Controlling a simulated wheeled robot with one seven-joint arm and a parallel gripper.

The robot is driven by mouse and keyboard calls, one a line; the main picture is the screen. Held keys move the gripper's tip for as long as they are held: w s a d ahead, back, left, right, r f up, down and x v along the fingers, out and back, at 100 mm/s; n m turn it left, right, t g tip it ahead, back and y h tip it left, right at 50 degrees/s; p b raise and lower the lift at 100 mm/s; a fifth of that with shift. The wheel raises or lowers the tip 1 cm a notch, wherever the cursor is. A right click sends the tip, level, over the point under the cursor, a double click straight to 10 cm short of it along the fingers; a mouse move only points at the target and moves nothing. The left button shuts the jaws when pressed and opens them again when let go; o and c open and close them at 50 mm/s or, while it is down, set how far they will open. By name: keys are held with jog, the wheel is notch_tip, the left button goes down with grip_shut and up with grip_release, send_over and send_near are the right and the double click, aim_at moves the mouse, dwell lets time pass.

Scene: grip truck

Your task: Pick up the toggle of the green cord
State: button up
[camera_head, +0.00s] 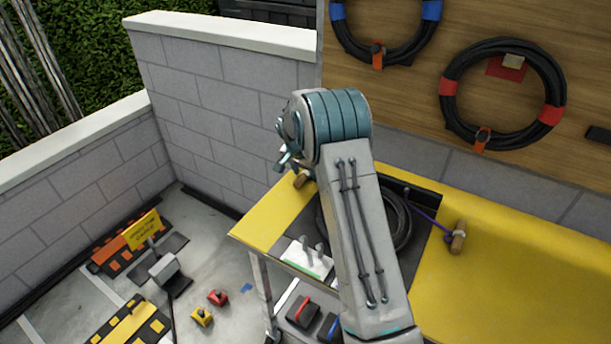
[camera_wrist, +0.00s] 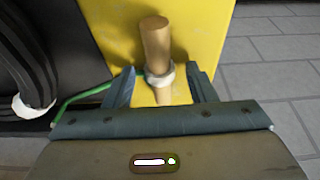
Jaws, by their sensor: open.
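In the wrist view a tan wooden toggle (camera_wrist: 157,42) with a pale collar stands over a yellow surface. The green cord (camera_wrist: 85,95) runs from the lower left, past my left finger, to this collar. My gripper (camera_wrist: 161,76) is open, with one finger on each side of the toggle's collar and lower part. A gap shows on the right side; contact on the left is unclear. In the head view my gripper (camera_head: 287,157) is partly hidden by my wrist, and a wooden toggle end (camera_head: 301,179) shows just below it. The green cord is not visible there.
A black hose coil (camera_head: 399,222) lies on the yellow cart top (camera_head: 263,229), partly behind my arm. A second wooden toggle (camera_head: 458,238) on a purple cord (camera_head: 428,218) lies to the right. A block wall (camera_head: 215,85) stands close behind the cart.

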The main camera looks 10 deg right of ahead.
jog(key=c, duration=1.1)
jog(key=shift+r, duration=0.15)
jog(key=shift+r, duration=0.2)
jog(key=r, duration=0.2)
jog(key=r+b, duration=0.1)
jog(key=shift+s+d+r, duration=0.1)
jog(key=shift+d+r, duration=0.2)
jog(key=shift+r, duration=0.1)
jog(key=shift+s+d+r+b, duration=0.4)
jog(key=shift+s+d+r, duration=0.6)
jog(key=shift+d, duration=0.5)
jog(key=shift+s+d+r+b, duration=0.45)
jog(key=shift+s+d+r, duration=0.6)
jog(key=shift+d, duration=0.5)
jog(key=shift+s+d+r+b, duration=0.4)
jog(key=shift+s+d+r, duration=0.45)
jog(key=shift+s+d, duration=0.5)
